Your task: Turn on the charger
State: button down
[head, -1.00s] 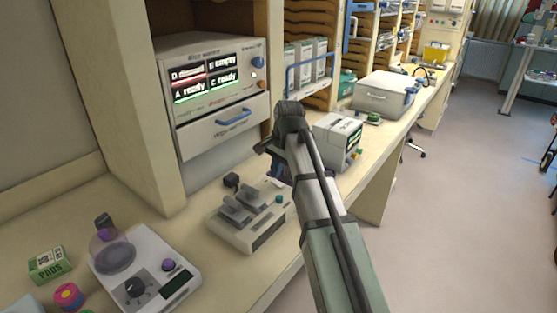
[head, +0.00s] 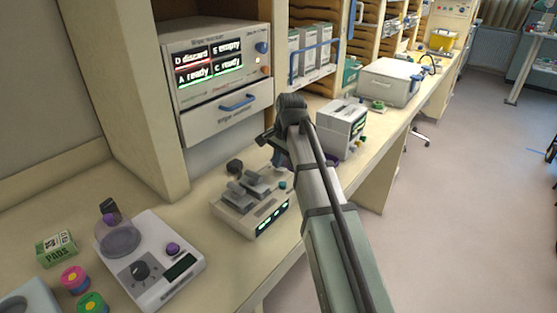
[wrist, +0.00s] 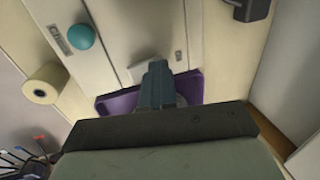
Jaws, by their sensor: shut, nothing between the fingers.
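The charger (head: 236,219) is a cream box on the bench with grey units seated in its top. Its front display (head: 272,214) is lit with green characters, too small to read. A round teal button (head: 283,185) is on its top; it also shows in the wrist view (wrist: 82,36), beside a label partly readable as "Ch". My gripper (head: 279,160) is shut and empty, just above the charger's back right part. In the wrist view my shut fingers (wrist: 158,85) point at the pale top, with a purple piece behind them. I cannot tell whether they touch anything.
A wipe warmer (head: 225,75) with a lit screen stands behind. A scale-like device (head: 150,270), a pads box (head: 56,247) and colored rolls (head: 74,278) are at left. A white box device (head: 343,128) is close behind my gripper at right. Floor is free at right.

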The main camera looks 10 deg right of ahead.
jog(key=shift+s+d+f, duration=0.1)
jog(key=shift+s+d, duration=0.05)
jog(key=shift+s, duration=0.05)
jog(key=shift+s+d, duration=0.5)
jog(key=shift+r, duration=0.2)
jog(key=shift+r, duration=0.55)
notch_tip(320, 180, up, 12)
jog(key=s+d, duration=0.2)
jog(key=shift+r, duration=0.2)
